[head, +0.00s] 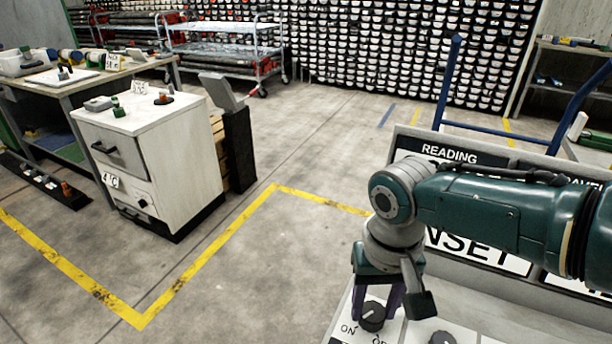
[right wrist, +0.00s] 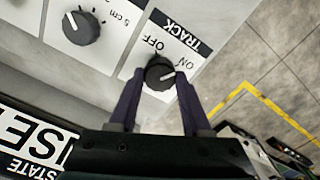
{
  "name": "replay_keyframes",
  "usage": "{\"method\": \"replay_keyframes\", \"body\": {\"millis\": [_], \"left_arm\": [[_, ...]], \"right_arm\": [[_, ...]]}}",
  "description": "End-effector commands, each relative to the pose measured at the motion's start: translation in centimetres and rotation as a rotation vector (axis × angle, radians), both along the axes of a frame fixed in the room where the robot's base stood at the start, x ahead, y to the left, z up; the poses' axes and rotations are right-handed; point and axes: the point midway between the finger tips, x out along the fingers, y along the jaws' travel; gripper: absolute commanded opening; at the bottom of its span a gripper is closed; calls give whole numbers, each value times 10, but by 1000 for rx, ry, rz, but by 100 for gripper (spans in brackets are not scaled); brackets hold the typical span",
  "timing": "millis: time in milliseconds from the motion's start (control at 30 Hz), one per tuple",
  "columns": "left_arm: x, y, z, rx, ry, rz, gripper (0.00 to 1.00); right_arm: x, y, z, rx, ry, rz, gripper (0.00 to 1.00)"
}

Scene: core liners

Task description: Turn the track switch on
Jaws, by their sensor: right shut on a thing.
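The track switch is a dark round knob (head: 372,317) on the sloping light panel, with ON and OFF printed beside it. In the right wrist view the knob (right wrist: 159,72) sits beside the TRACK label (right wrist: 180,32). Its white pointer line appears turned towards the ON side. My right gripper (head: 377,304) reaches down from the right with its purple fingers on either side of the knob. The right wrist view shows the fingertips (right wrist: 160,82) closed against the knob's sides. My left gripper is not in view.
A second dark knob (head: 442,339) is next to the switch, marked 5 cm in the wrist view. A sign reading "NSET" (head: 478,250) is partly behind my arm. A blue rail (head: 495,132) stands behind the panel. A white cabinet (head: 150,160) stands left; open floor lies between.

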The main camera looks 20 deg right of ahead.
Motion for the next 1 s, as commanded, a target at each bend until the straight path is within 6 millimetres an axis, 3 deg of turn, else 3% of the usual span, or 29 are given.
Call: {"method": "replay_keyframes", "body": {"millis": [400,967,1000], "left_arm": [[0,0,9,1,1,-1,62],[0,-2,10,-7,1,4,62],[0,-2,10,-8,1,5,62]], "right_arm": [[1,0,1,0,-2,-200,0],[1,0,0,0,-2,-233,0],[1,0,0,0,-2,-233,49]]}}
